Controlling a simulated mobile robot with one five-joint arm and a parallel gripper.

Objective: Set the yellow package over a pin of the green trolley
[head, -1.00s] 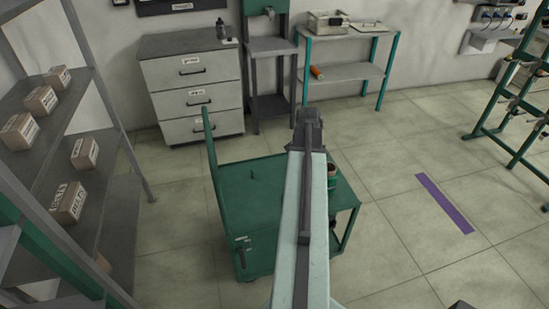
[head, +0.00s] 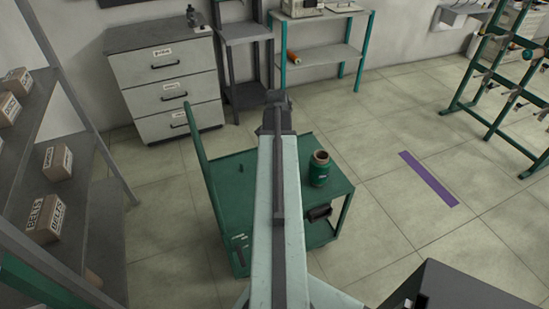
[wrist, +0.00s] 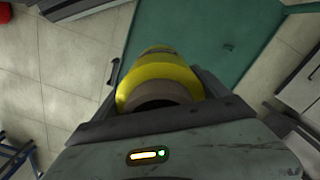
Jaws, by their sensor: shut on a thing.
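My gripper (wrist: 160,88) is shut on the yellow package (wrist: 160,70), a yellow cylinder with a brownish end facing the wrist camera. In the head view my gripper (head: 277,112) is seen from behind at the arm's end, and the yellow package is hidden there. The green trolley (head: 228,205) stands below the arm, and its top (wrist: 205,22) fills the upper middle of the wrist view. A small dark pin (head: 241,168) stands bare left of the arm; a small dark pin also shows in the wrist view (wrist: 229,46), right of the package.
A green package (head: 320,170) stands upright on the trolley's right part. A tall handle frame (head: 198,150) rises at its left. Shelves with boxes (head: 45,215) are at the left, a drawer cabinet (head: 168,85) behind, and a green rack (head: 490,90) at the right.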

